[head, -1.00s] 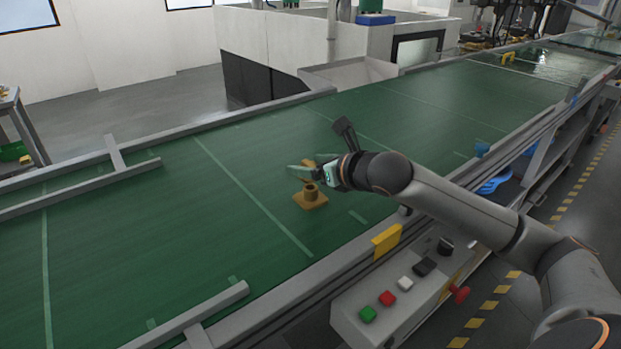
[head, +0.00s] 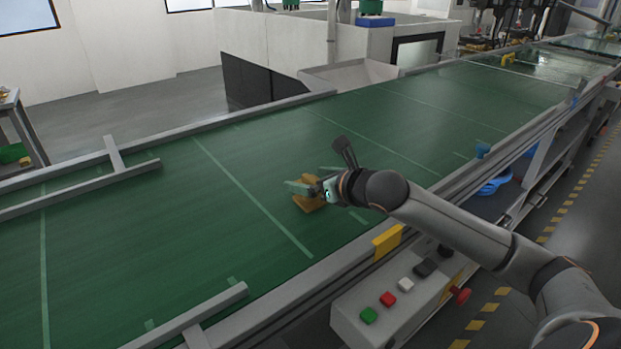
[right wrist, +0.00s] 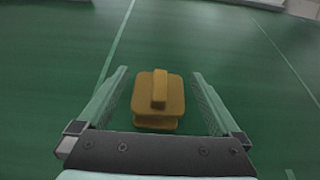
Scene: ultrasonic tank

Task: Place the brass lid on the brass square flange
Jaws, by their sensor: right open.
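The brass lid (right wrist: 160,93), a square plate with a raised bar handle, sits over the brass square flange (right wrist: 155,127) in the right wrist view. The flange shows only as a lower edge below a dark gap; the lid hides its middle. In the head view the flange (head: 308,206) rests on the green belt. My right gripper (head: 308,178) is over the pair. Its fingers (right wrist: 159,78) are open, one on each side of the lid with visible space between. Whether the lid is fully seated cannot be told. My left gripper is not in view.
The green conveyor belt (head: 210,220) is clear around the parts. Grey guide rails (head: 80,187) lie at the left and front. A control box (head: 390,305) with coloured buttons stands at the belt's near edge, below my right arm.

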